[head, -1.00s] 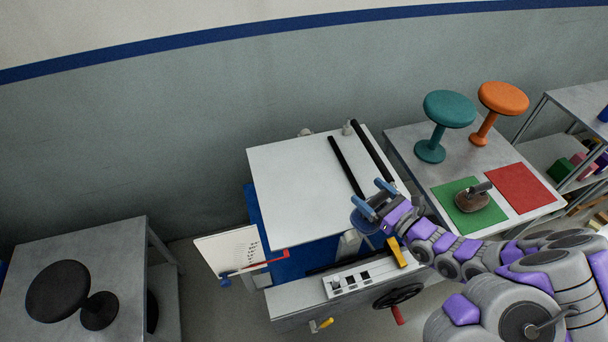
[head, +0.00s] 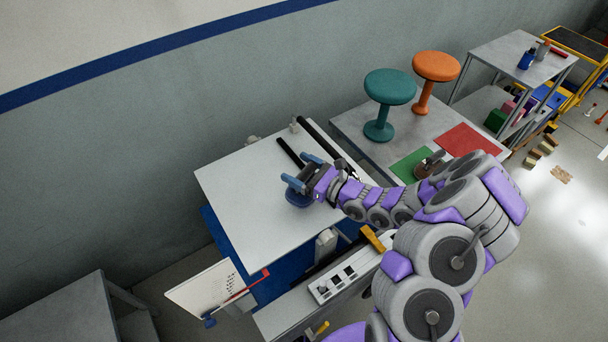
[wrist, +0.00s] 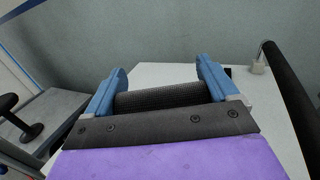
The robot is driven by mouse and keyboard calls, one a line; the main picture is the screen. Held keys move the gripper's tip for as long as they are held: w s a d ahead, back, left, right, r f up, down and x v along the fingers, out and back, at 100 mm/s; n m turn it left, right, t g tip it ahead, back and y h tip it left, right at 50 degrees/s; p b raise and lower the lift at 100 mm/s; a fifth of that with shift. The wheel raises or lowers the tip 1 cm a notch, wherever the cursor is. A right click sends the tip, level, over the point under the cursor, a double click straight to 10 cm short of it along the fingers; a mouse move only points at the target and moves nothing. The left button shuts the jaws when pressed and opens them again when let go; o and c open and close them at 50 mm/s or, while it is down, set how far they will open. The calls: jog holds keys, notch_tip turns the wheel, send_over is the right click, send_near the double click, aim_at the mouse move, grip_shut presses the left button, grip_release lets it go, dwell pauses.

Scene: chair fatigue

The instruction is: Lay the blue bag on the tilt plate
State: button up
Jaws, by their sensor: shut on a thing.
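The tilt plate (head: 235,190) is a large white board on the test stand, with black bars along its right side. My gripper (head: 302,170) has blue fingers and is over the right middle part of the plate. It is shut on the dark ridged handle (wrist: 165,100) of the blue bag. The rounded dark blue bag (head: 298,200) hangs under the fingers, partly hidden by them. I cannot tell whether its underside touches the plate. In the wrist view, the bag's body is hidden and the plate (wrist: 160,72) shows behind the handle.
A black bar (head: 318,140) runs along the plate close to my gripper. A control panel (head: 345,278) and a white sheet on a stand (head: 205,290) are in front. Teal (head: 389,88) and orange (head: 436,66) stools stand on the right table. The plate's left half is clear.

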jog(key=w+a+f+b, duration=0.1)
jog(key=w+a+f, duration=0.1)
jog(key=a, duration=0.3)
jog(key=w+a+f+b, duration=0.1)
jog(key=w+a+f, duration=0.1)
jog(key=a, duration=0.4)
jog(key=shift+w+a+f+b, duration=0.15)
jog(key=shift+w+f+b, duration=0.1)
jog(key=shift+f+b, duration=0.15)
jog(key=o, duration=1.7)
jog(key=shift+r, duration=0.1)
jog(key=shift+o, duration=0.7)
jog(key=shift+a, duration=0.3)
jog(key=shift+p+v, duration=1.05)
jog(key=shift+v, duration=4.85)
